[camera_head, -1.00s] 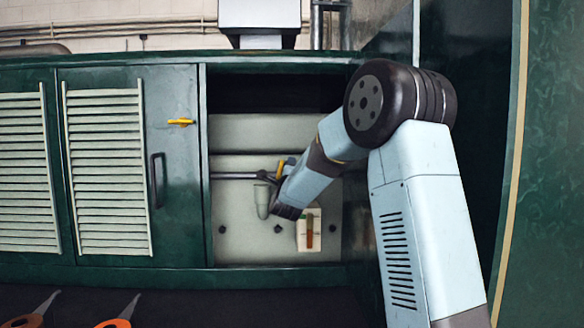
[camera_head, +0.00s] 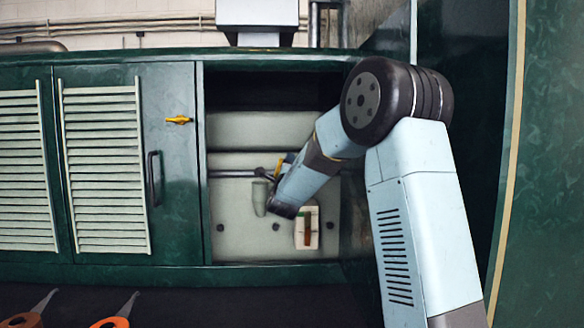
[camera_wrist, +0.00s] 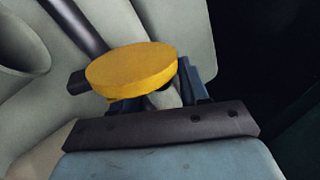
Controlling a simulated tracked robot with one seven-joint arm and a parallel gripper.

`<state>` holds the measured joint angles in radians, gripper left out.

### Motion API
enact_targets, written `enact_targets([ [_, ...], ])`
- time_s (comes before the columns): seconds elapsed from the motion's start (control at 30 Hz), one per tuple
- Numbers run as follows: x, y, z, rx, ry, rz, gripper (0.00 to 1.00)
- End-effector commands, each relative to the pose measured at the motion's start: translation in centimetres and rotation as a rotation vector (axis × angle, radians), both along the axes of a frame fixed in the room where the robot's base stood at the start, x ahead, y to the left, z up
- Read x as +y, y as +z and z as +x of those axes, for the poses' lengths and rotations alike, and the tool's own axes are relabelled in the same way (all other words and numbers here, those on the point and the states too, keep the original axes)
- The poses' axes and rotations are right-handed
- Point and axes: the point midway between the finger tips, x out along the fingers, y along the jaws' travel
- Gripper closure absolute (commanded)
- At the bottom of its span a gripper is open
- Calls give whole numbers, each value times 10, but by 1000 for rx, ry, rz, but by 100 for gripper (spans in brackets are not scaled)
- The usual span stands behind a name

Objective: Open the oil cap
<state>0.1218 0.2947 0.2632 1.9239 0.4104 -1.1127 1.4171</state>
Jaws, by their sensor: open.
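A round yellow cap (camera_wrist: 132,68), which I take to be the oil cap, shows in the wrist view as a flat disc. It lies directly in front of my gripper (camera_wrist: 158,94) and covers part of the fingers. My gripper is open, with the fingers close around or behind the disc; I cannot tell whether they touch it. In the head view a small yellow piece (camera_head: 278,168) shows beside my arm's end, inside the open cabinet bay. My own wrist hides most of the gripper there.
A pale green cup (camera_head: 260,197) hangs just left of my wrist. A dark horizontal rod (camera_head: 232,173) runs behind it. A small white box (camera_head: 300,238) with a brown piece sits below right. Left stands a closed green door (camera_head: 174,215) with a yellow latch (camera_head: 178,120).

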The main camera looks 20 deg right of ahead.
Motion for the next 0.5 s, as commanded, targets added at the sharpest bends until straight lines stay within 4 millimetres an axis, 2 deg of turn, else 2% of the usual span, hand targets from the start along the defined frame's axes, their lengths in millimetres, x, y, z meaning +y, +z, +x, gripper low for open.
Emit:
enact_targets([
  [0.23,5,-6,-15,0,0,0,56],
  [0.5,19,-25,-61,1,2,-2,56],
])
